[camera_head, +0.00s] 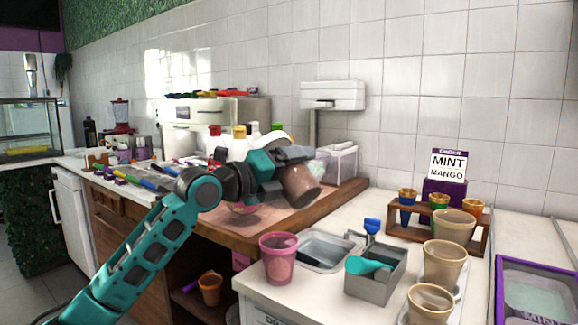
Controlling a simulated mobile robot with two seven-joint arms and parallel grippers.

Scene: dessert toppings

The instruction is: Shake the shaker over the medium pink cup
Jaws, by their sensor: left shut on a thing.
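My left gripper (294,156) comes in from the left over the wooden counter and is shut on a brownish cylindrical shaker (301,187). The shaker is tilted, and its upper part is hidden by the gripper. A pink cup (280,262) stands upright on the white counter at the front. The held shaker is above and behind the cup in the picture, apart from it. My right gripper is not in view.
A metal basin (327,252) and a grey box (376,281) with a teal scoop (366,266) are right of the cup. Several beige cups (443,262) stand further right. A wooden rack (403,229) holds small coloured cups. Bottles stand behind my gripper.

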